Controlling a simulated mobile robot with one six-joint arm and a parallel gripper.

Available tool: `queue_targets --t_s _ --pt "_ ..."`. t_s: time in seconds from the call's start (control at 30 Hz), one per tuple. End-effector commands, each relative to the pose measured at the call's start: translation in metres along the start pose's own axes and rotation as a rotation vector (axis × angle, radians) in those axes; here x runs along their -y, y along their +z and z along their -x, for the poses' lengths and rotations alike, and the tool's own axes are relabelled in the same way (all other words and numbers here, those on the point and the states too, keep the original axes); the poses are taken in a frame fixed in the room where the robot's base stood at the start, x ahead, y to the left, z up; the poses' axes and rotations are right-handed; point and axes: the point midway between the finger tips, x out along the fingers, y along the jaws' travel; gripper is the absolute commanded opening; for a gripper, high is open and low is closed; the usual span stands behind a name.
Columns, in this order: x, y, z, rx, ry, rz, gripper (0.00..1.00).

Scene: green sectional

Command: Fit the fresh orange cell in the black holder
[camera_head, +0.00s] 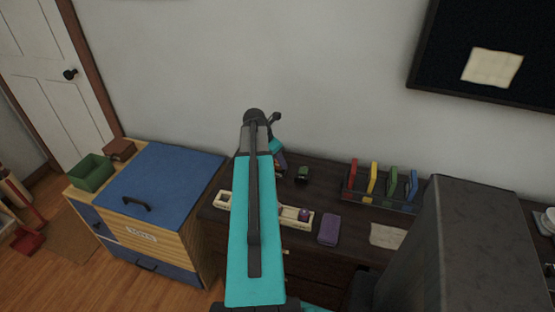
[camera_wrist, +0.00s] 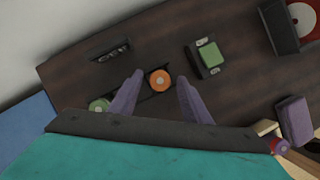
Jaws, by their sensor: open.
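In the wrist view an orange round cell (camera_wrist: 160,80) with a pale centre shows its end face upward, between and just beyond my two purple fingers. My gripper (camera_wrist: 160,78) is open, with a finger on either side of it in the picture; I cannot tell whether they touch it. A dark rack-like piece (camera_wrist: 148,97) lies around or under the orange cell, partly hidden by the fingers. A green round cell (camera_wrist: 98,105) shows left of the left finger. A separate black slotted piece (camera_wrist: 110,52) lies farther up. I cannot tell which dark piece is the black holder.
A green block in a dark frame (camera_wrist: 207,55) stands to the right. On the dark desk (camera_head: 340,205) are a cream tray (camera_head: 290,213) with a purple piece, a purple box (camera_head: 328,229), and a rack of coloured items (camera_head: 380,203). A blue-topped chest (camera_head: 165,180) stands left.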

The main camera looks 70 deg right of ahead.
Motion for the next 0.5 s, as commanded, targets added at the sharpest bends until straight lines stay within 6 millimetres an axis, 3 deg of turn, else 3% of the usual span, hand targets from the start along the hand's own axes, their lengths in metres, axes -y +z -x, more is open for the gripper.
queue_targets --t_s 0.5 --pt "0.000 -0.001 0.052 0.001 0.002 0.001 0.44"
